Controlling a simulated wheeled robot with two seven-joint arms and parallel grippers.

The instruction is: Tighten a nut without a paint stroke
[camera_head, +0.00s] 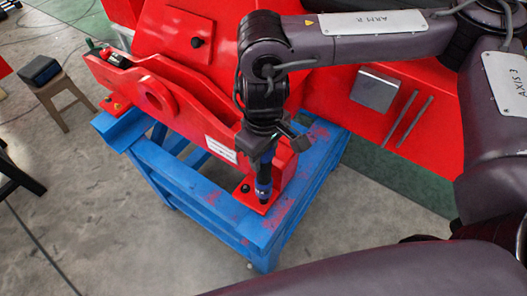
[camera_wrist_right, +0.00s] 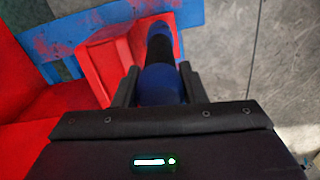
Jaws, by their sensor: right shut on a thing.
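My right gripper (camera_head: 263,150) is shut on a blue and black tool (camera_head: 263,182), which points down. In the right wrist view the tool (camera_wrist_right: 160,84) sits between the two dark fingers (camera_wrist_right: 159,88). Its lower end is over a red foot plate (camera_head: 245,195) on the blue stand (camera_head: 208,198); I cannot tell whether it touches a nut there. A dark nut (camera_head: 245,188) shows on the plate, left of the tool. Another dark nut (camera_head: 116,98) is on the far left foot plate. Paint strokes are too small to make out. My left gripper is not in view.
The large red crane part (camera_head: 200,110) rests on the blue stand, close behind the tool. A stool (camera_head: 58,92) with a dark box (camera_head: 39,71) stands at the left. The grey floor (camera_head: 90,220) in front of the stand is mostly free, with a cable.

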